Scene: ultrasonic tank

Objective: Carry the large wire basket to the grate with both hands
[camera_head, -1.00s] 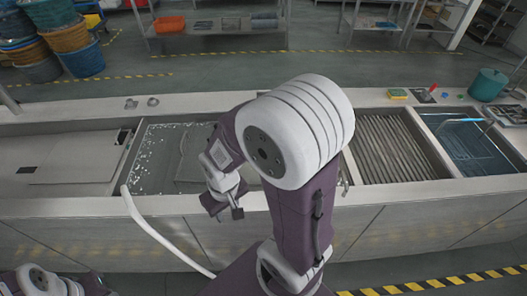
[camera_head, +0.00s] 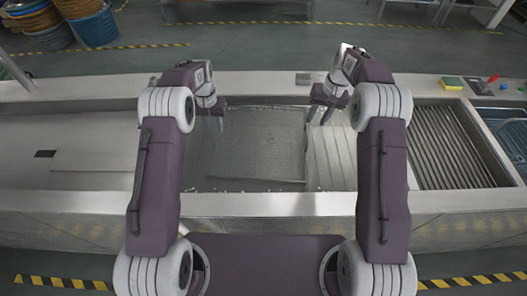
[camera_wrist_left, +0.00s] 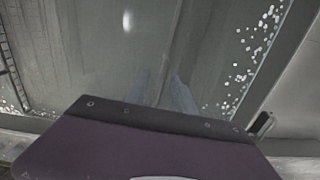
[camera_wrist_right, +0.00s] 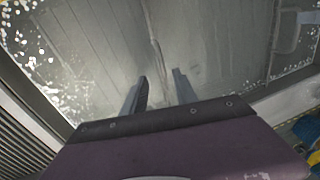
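The large wire basket (camera_head: 262,145) is a fine grey mesh box lying low in the wet tank (camera_head: 337,160), between my two grippers in the head view. My left gripper (camera_head: 210,122) is at the basket's left side, pointing down. Its fingers look faint and apart in the left wrist view (camera_wrist_left: 160,92), seemingly under the liquid. My right gripper (camera_head: 318,114) is at the basket's right side. Its fingers stand apart in the right wrist view (camera_wrist_right: 160,88), with a thin edge beyond them. I cannot tell whether either touches the basket. The slatted grate (camera_head: 440,147) is to the right.
A second basin (camera_head: 508,130) lies beyond the grate at the right edge. A yellow-green sponge (camera_head: 452,83) and a red item (camera_head: 493,78) are on the back rim. A flat metal surface (camera_head: 85,155) is left of the tank.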

